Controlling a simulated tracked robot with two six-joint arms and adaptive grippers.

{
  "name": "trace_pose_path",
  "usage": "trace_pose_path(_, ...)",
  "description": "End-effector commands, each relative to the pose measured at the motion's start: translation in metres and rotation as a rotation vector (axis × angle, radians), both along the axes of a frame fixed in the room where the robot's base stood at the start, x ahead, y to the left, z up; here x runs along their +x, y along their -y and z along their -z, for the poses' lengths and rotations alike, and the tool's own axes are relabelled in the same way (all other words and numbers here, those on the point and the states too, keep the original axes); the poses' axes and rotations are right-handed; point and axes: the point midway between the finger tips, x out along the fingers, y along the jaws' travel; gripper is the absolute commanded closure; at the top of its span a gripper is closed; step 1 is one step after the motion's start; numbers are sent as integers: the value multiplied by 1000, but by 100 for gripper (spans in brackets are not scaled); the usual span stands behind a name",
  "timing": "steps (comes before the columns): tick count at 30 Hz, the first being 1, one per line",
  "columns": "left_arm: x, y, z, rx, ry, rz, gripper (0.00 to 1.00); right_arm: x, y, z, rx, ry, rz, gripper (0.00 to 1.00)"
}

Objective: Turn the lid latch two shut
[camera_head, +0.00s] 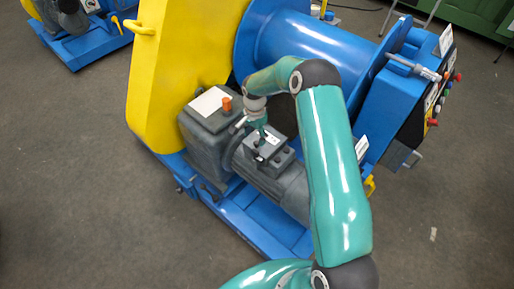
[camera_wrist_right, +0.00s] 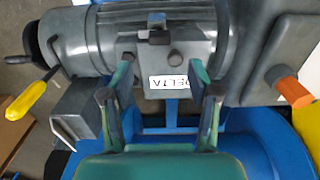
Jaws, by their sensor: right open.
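The grey motor (camera_head: 285,190) carries a terminal box with a grey lid (camera_head: 268,150). My right gripper (camera_head: 263,138) is just above this lid. In the right wrist view the motor (camera_wrist_right: 85,38) lies across the top, and the box's front side bears a white DELTA label (camera_wrist_right: 168,82). My left gripper is not in view.
A grey gearbox (camera_head: 208,130) with an orange cap (camera_head: 227,103) stands beside the motor. The yellow guard (camera_head: 165,75) and blue drum (camera_head: 310,45) rise behind. The floor in front is clear.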

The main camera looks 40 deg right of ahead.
Motion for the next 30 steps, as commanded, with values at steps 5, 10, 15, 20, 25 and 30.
trace_pose_path(5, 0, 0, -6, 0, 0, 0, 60, -1, -1, 39, 3, -4, -1, 40)
trace_pose_path(10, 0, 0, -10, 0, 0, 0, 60, -1, 0, 68, 2, -1, 0, 40)
trace_pose_path(15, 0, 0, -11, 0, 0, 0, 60, -1, 0, 85, 1, -1, 0, 40)
trace_pose_path(20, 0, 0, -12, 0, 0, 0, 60, 0, 0, 90, 0, 1, 0, 40)
trace_pose_path(25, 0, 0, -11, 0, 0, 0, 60, 0, 0, 90, 0, 1, 0, 40)
trace_pose_path(30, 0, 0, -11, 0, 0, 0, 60, -1, 0, 90, 0, 1, 0, 60)
